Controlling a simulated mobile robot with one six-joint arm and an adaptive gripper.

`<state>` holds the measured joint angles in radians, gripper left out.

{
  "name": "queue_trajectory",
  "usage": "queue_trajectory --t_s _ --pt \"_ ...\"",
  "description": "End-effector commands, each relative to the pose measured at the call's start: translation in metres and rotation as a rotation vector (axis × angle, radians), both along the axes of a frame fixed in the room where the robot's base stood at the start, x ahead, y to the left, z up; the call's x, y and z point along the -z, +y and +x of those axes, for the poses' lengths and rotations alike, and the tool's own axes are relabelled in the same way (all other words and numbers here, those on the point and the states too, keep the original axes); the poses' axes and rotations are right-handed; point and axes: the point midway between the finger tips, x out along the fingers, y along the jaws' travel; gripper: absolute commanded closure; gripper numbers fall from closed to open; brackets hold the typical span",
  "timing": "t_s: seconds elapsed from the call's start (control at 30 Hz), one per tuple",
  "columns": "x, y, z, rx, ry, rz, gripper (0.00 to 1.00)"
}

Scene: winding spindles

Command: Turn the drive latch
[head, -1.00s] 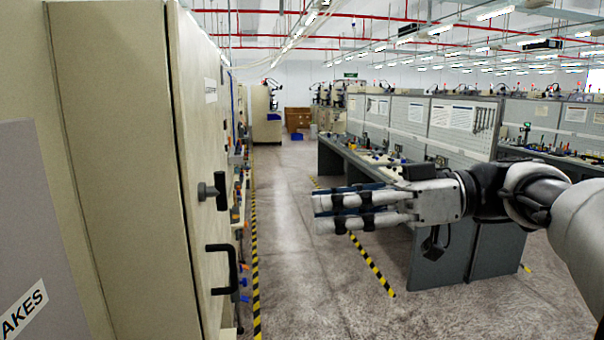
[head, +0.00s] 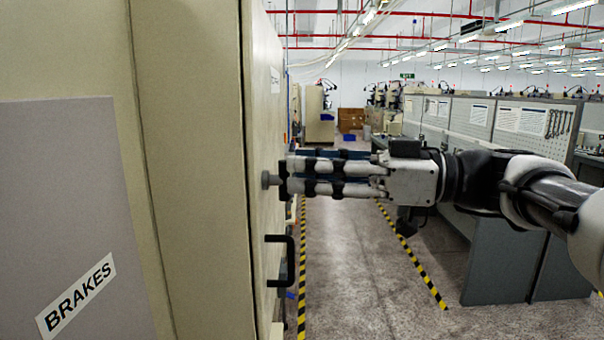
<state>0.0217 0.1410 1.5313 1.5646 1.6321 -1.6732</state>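The latch (head: 268,180) is a dark grey knob standing out from the narrow visible face of the beige cabinet door. Only its outer part shows; the rest is hidden by my fingertips. My gripper (head: 285,175) reaches in level from the right, its long light-grey banded fingers pointing at the door. The fingertips overlap the latch in the picture. I cannot tell whether they touch it or are around it. The fingers lie nearly parallel and close together, and how far they are spread is not clear from this side.
A black pull handle (head: 289,260) sits on the door just below the latch. The beige cabinet (head: 195,150), with a "BRAKES" label (head: 76,296), fills the left side. Grey workbenches (head: 500,255) stand at the right. The aisle floor (head: 350,265) between striped lines is clear.

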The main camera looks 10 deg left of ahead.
Motion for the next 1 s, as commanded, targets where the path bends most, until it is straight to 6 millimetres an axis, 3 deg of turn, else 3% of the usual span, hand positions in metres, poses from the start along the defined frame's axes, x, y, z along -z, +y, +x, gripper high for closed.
queue_trajectory --t_s 0.2,0.53,1.0 --pt "0.0 0.023 -0.001 -0.001 0.0 0.0 0.67" --pt "0.0 0.026 -0.001 0.001 0.001 0.0 0.67" --pt "0.0 0.026 -0.001 0.001 0.001 0.0 0.98"
